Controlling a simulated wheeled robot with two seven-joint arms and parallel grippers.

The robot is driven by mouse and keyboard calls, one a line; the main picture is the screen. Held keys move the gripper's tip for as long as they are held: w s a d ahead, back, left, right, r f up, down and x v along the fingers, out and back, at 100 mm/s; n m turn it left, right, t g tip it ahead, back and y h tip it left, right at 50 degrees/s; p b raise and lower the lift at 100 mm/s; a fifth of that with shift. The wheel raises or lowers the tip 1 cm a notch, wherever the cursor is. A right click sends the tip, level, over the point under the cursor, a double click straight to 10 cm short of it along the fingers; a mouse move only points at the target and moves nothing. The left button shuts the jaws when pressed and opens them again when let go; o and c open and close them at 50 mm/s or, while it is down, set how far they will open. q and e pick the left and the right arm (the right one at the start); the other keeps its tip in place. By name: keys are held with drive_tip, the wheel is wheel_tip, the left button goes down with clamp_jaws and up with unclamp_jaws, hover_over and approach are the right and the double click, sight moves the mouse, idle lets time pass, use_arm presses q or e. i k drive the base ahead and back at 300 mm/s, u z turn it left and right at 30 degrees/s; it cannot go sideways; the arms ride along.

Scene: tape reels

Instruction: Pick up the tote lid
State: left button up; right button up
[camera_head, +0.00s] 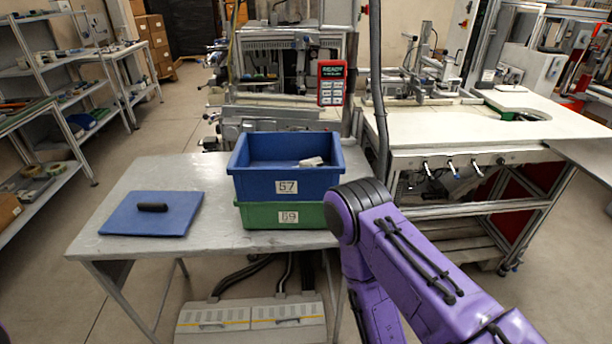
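The tote lid (176,221) is a flat blue panel with a black handle (152,207) on top. It lies flat on the left part of the grey metal table (130,255). A blue tote (285,188) marked 57 stands to its right, stacked on a green tote (262,215) marked 69. A small pale object (311,162) shows inside the blue tote. My purple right arm comes in from the lower right and bends down beside the table's right end; its gripper is out of view. My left gripper is not in view.
A red handheld panel (331,83) hangs behind the totes. A white workbench (490,125) stands at the right. Shelves (45,75) line the left side, with open floor (110,160) between them and the table.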

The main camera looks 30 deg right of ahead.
sight(140, 213)
drive_tip(key=z, duration=0.75)
drive_tip(key=i, duration=0.5)
drive_tip(key=u, duration=3)
drive_tip(key=i, duration=2.7)
drive_tip(key=z, duration=1.2)
